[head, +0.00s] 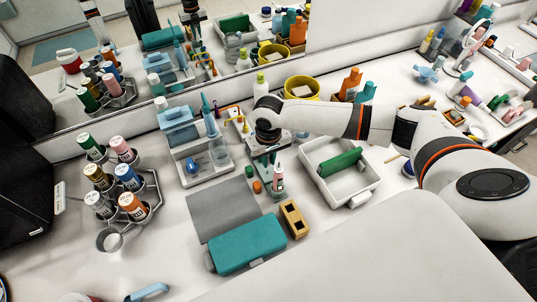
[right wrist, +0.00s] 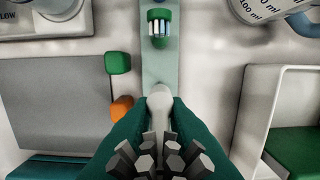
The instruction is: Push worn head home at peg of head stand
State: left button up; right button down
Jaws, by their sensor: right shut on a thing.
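My right gripper (head: 267,152) reaches down over the middle of the vanity. In the right wrist view it is shut on the worn head (right wrist: 158,152), whose splayed grey bristles face the camera. Dark green surfaces flank a pale neck in front of the bristles; I cannot tell finger from head there. The grey head stand (right wrist: 160,75) runs away under the grip. A second head (right wrist: 160,28), green with white and blue bristles, sits at its far end. The peg under the worn head is hidden, so its seating cannot be seen. My left gripper is out of view.
A green block (right wrist: 117,62) and an orange block (right wrist: 122,108) lie left of the stand. A grey mat (head: 214,205) and teal case (head: 247,245) are nearer left. A white tray (head: 363,187) stands right. A bottle rack (head: 151,185) is far left.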

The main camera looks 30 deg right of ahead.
notch_tip(320, 180, down, 2)
jog(key=shift+f+b, duration=0.2)
jog(key=shift+b, duration=0.2)
jog(key=shift+r, duration=0.15)
jog(key=shift+p, duration=0.35)
jog(key=shift+p, duration=0.4)
jog(key=shift+p, duration=0.3)
jog(key=shift+f+b, duration=0.35)
jog(key=shift+f, duration=1.2)
